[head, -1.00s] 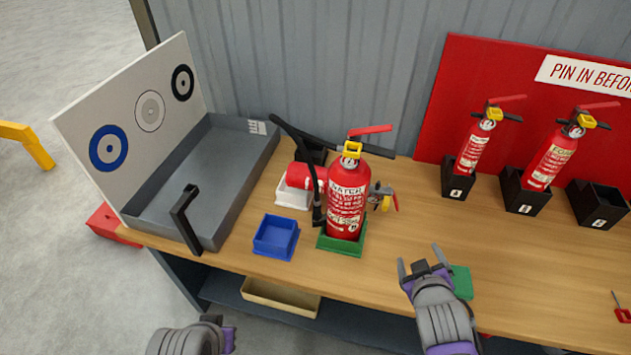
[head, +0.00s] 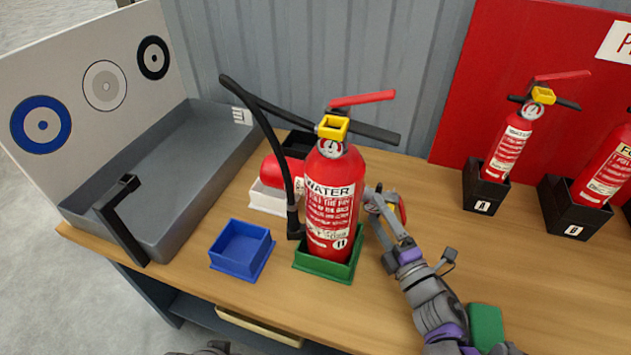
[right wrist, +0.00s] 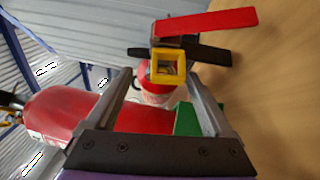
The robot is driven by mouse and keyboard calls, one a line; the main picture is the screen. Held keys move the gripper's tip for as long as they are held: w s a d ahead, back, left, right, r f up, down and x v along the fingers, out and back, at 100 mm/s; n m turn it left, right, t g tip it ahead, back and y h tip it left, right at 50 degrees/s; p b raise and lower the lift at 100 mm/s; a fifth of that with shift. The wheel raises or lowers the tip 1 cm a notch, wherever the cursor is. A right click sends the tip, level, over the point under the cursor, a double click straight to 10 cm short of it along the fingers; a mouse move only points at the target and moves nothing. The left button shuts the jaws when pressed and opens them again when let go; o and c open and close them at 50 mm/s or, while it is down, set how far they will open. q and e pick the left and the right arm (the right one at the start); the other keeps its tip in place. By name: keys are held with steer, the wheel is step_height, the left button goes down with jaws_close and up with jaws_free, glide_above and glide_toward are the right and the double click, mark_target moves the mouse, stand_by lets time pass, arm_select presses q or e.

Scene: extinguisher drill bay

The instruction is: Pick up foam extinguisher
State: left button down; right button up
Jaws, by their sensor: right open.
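A red extinguisher whose cut-off label starts "FO" (head: 605,165) stands in black holder B at the right edge. A WATER extinguisher (head: 332,205) stands upright in a green tray (head: 325,268). Behind it another red extinguisher (head: 271,170) lies sideways in a white tray, its label hidden. My right gripper (head: 384,197) is open at this lying extinguisher's head, right of the water one. In the right wrist view, its yellow collar (right wrist: 167,68) and red lever (right wrist: 205,22) show beyond and between the fingers; contact is unclear. Only a sliver of my left gripper (head: 205,349) shows.
A blue tray (head: 242,248) is empty left of the green one. A grey bin (head: 175,165) with a target board stands at the left. Another extinguisher stands in holder A (head: 484,187). A green block (head: 486,325) lies near my right arm. Bench between is clear.

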mark_target(375, 209)
steer(key=x, duration=0.3)
steer(key=shift+w+a, duration=0.1)
steer(key=shift+w, duration=0.15)
steer(key=shift+c, duration=0.2)
jaws_close()
stand_by(1.0)
